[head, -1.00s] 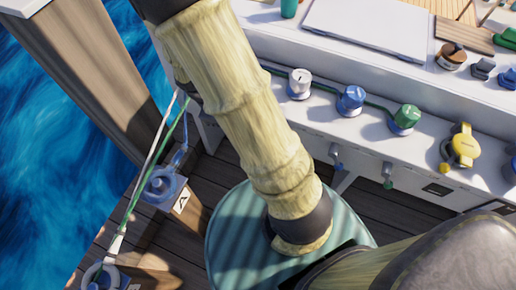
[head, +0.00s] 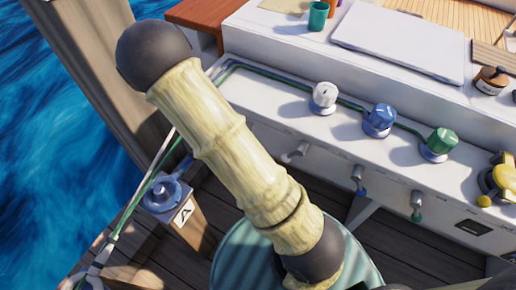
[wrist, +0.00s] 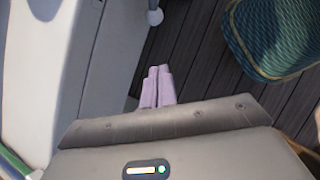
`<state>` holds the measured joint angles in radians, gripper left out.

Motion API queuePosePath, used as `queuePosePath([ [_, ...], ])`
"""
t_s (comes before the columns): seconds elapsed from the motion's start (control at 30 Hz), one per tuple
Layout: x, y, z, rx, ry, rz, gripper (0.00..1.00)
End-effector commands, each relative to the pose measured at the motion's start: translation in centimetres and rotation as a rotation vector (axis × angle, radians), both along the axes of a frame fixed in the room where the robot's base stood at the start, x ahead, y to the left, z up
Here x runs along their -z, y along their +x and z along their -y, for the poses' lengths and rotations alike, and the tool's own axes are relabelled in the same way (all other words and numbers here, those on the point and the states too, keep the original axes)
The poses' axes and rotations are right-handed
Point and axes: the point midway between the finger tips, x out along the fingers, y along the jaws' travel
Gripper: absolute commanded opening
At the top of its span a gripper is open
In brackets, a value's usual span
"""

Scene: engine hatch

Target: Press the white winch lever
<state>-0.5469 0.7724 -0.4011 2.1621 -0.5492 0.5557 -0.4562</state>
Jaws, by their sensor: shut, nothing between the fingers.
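The white winch (head: 324,97) stands on the white ledge, left of the blue winch (head: 379,119) and the green winch (head: 439,143). Below it, a small white lever with a rounded end (head: 295,153) sticks out of the ledge's front face. In the wrist view a pale round-ended lever (wrist: 155,16) shows at the top, beside the white panel; it looks like the same white lever. My gripper (wrist: 159,70) has its lilac fingers together and empty, pointing toward that lever with a clear gap between them. The head view does not show my gripper.
A blue lever (head: 359,182) and a green lever (head: 416,207) hang on the same front face. A teal striped round seat (head: 358,268) stands on the dark deck. A post with a blue winch (head: 163,192) is at left. Ropes run along the ledge.

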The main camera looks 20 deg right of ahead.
Motion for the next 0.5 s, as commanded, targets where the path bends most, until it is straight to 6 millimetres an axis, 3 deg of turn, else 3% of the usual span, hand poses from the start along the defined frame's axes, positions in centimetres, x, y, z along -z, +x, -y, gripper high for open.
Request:
queuePosePath([
  [0.5,7.6,-0.9,4.8,-0.002,-0.002,-0.003,0.0],
])
